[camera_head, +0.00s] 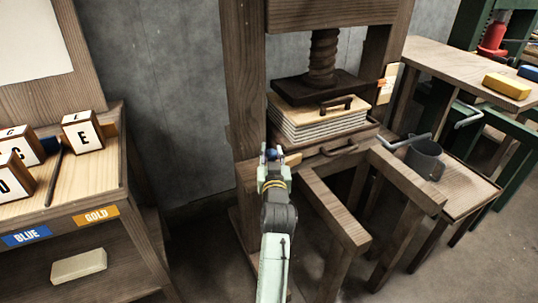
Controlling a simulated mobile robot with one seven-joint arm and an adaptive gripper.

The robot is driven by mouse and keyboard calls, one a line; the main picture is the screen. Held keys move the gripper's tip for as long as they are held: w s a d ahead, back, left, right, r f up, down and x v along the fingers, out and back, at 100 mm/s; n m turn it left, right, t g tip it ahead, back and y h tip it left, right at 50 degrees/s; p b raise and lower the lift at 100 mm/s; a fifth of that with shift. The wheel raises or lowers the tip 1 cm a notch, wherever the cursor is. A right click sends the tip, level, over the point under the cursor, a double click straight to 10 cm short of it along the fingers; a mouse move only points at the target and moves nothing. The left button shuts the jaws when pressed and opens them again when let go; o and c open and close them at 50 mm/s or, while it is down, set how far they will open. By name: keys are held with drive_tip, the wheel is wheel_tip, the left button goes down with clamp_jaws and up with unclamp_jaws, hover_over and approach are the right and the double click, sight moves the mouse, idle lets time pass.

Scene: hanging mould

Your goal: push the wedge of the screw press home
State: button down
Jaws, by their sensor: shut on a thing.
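The screw press (246,80) stands in the middle of the view, with a wooden screw (323,55) over a dark pressing plate (318,88). A stack of pale sheets or boards (318,118) lies under the plate, on a wooden bed with a curved handle. My gripper (271,154) is at the front left post of the press. It is shut on a small tan piece, apparently the wedge (292,160), which shows just to the right of the fingers. My fingers and the frame hide the rest of it, so I cannot tell how deep it sits.
Wooden rails (335,212) of the press jut forward to the right of my arm. A shelf unit (115,185) with lettered blocks (83,132) is at left. Bare floor lies between shelf and press.

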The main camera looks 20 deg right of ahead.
drive_tip(key=c, duration=1.3)
unclamp_jaws()
drive_tip(key=shift+d, duration=0.2)
drive_tip(key=v, duration=1.2)
drive_tip(key=shift+a, duration=0.1)
